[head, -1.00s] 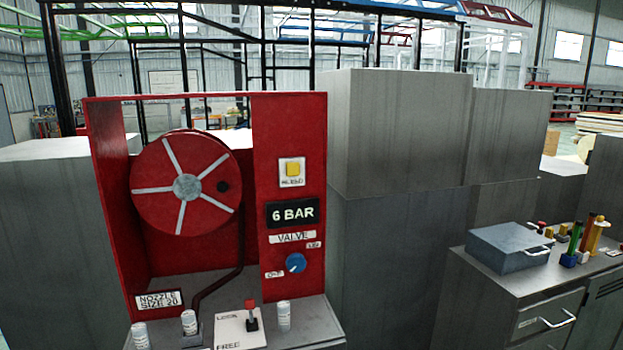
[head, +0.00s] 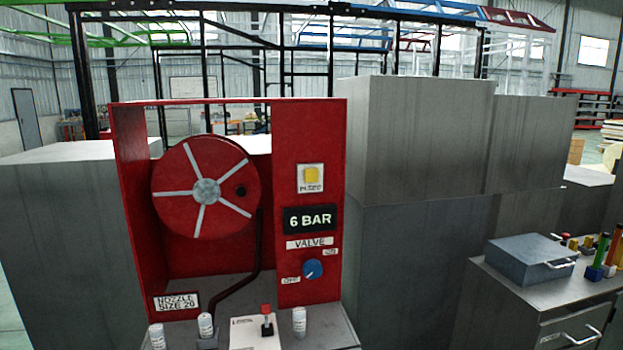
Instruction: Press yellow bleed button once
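The knob's pointer direction is too small to tell. Neither of my grippers is in the head view.
A red hose reel (head: 206,188) fills the cabinet's left side. A red-topped lever (head: 266,318) and white cylinders (head: 300,322) stand on the ledge below. Tall grey boxes (head: 420,140) stand to the right, with a workbench holding a grey toolbox (head: 531,260) at far right.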

